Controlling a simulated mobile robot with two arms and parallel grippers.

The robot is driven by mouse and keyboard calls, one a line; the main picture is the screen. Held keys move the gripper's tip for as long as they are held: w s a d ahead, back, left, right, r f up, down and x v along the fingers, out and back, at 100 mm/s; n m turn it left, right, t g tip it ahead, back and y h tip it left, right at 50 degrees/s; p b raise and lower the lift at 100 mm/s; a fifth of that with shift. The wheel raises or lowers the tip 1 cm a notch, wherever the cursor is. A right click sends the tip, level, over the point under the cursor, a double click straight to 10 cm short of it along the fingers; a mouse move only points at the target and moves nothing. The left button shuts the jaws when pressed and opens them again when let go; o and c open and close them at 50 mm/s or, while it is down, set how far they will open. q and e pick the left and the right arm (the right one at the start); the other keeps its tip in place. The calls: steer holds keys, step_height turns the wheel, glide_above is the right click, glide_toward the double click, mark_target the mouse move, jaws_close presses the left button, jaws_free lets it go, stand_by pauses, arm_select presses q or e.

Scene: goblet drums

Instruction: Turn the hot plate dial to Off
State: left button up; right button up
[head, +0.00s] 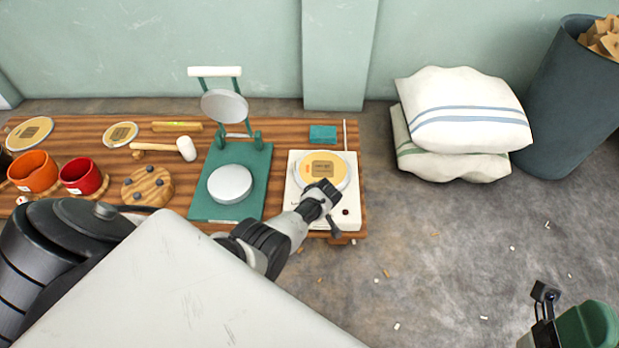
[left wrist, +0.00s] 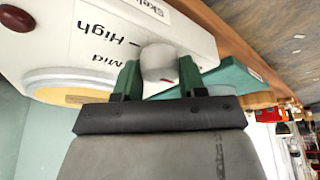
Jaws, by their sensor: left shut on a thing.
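The hot plate (head: 297,217) is a cream box at the right end of the wooden table, with a pale yellow labelled disc (head: 312,178) on top. My left gripper (head: 334,230) reaches down at its front side. In the left wrist view the hot plate (left wrist: 65,35) shows upside-down words "Mid" and "High". There the pale round dial (left wrist: 158,63) sits between the green fingers of my left gripper (left wrist: 158,80), which is shut on it. The dial's pointer and the Off mark are not visible.
A green press (head: 255,180) with round plates stands just left of the hot plate. A teal block (head: 323,134) lies behind it. Mugs (head: 82,176) and a mallet (head: 187,149) are farther left. The floor right of the table is mostly clear, up to stacked sacks (head: 460,110).

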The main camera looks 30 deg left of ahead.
arm_select(q)
steer(key=shift+n, duration=0.4)
steer(key=o, duration=0.9)
